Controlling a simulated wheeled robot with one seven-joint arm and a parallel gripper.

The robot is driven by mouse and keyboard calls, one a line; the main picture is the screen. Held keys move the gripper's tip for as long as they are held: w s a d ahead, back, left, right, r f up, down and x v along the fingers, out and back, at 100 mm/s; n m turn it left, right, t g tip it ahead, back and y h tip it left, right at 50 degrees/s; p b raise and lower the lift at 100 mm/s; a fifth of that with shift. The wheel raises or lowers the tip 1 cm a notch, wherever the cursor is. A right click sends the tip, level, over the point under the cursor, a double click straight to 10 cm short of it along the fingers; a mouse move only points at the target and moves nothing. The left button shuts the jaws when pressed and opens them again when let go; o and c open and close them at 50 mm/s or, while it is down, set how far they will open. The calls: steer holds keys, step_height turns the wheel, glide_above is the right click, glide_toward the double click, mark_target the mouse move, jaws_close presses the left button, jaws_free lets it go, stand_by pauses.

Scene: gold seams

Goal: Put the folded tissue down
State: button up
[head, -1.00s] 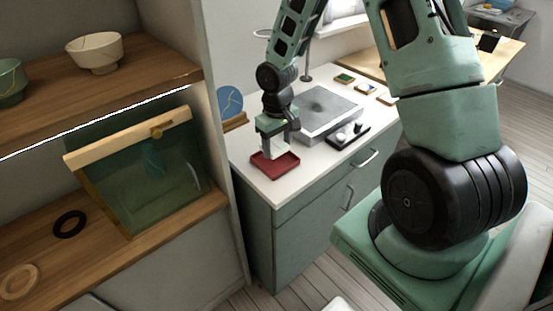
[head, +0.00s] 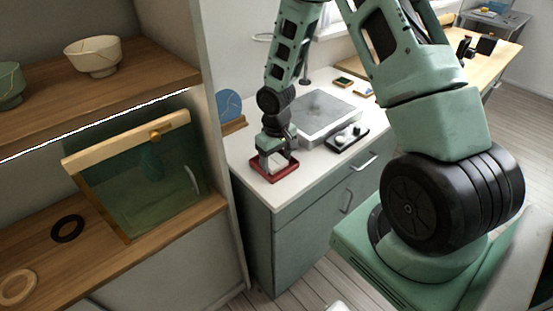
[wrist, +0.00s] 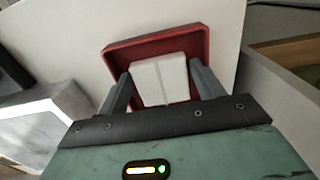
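The folded tissue (wrist: 161,80) is a white block with a crease down its middle. In the wrist view it lies within a red tray (wrist: 118,52), between my two fingers. My gripper (wrist: 160,72) is open, with a finger on either side of the tissue and narrow gaps beside it. In the head view my gripper (head: 275,164) is low over the red tray (head: 277,177) on the white counter; the tissue is mostly hidden there by the fingers.
A grey slab (head: 322,113) and a dark tray with small white items (head: 347,137) stand right of the red tray. A blue disc (head: 229,104) on a stand is behind-left. The counter's front edge is close.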

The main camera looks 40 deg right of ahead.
mark_target(276, 162)
step_height(276, 162, up, 12)
steer(key=s+a+r+n, duration=0.2)
steer(key=s+a+r, duration=0.15)
steer(key=a, duration=0.45)
steer(key=s+a+r+n, duration=0.1)
steer(key=s+a+r, duration=0.25)
steer(key=a, duration=0.35)
steer(key=s+a+r+n, duration=0.2)
steer(key=s+a, duration=0.2)
steer(key=s, duration=0.4)
steer(key=s+a+r+n, duration=0.1)
steer(key=s+a+n, duration=0.1)
steer(key=s+a, duration=0.3)
steer(key=s, duration=0.3)
steer(key=shift+a+r+y+p, duration=0.2)
steer(key=shift+r+y+p, duration=0.1)
steer(key=shift+r+p, duration=0.1)
steer(key=shift+c, duration=0.2)
